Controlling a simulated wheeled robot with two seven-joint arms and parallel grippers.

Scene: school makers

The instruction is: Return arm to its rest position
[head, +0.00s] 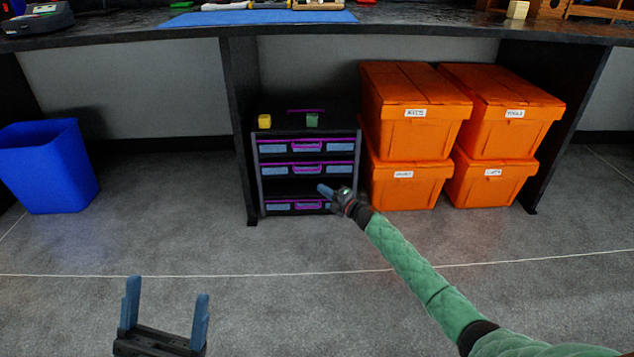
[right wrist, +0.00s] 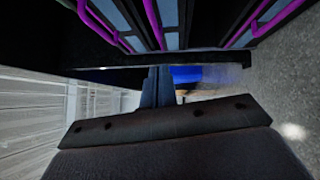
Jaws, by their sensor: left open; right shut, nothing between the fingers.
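My right arm (head: 410,268) in a green quilted sleeve reaches in from the lower right of the head view. My right gripper (head: 325,190) is shut and empty in front of the black drawer unit (head: 254,180), by its lower part. In the right wrist view the shut fingers (right wrist: 157,88) show close to the drawer unit with its purple handles (right wrist: 152,18). I cannot tell whether they touch it. My left gripper (head: 166,310) is open and empty at the lower left of the head view, above the floor.
Several orange lidded bins (head: 415,135) are stacked right of the drawer unit. A yellow block (head: 264,121) and a green block (head: 312,120) are on the unit. A blue bin (head: 48,170) stands at left. The worktop (head: 400,17) overhangs everything behind. The floor (head: 250,310) in front is clear.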

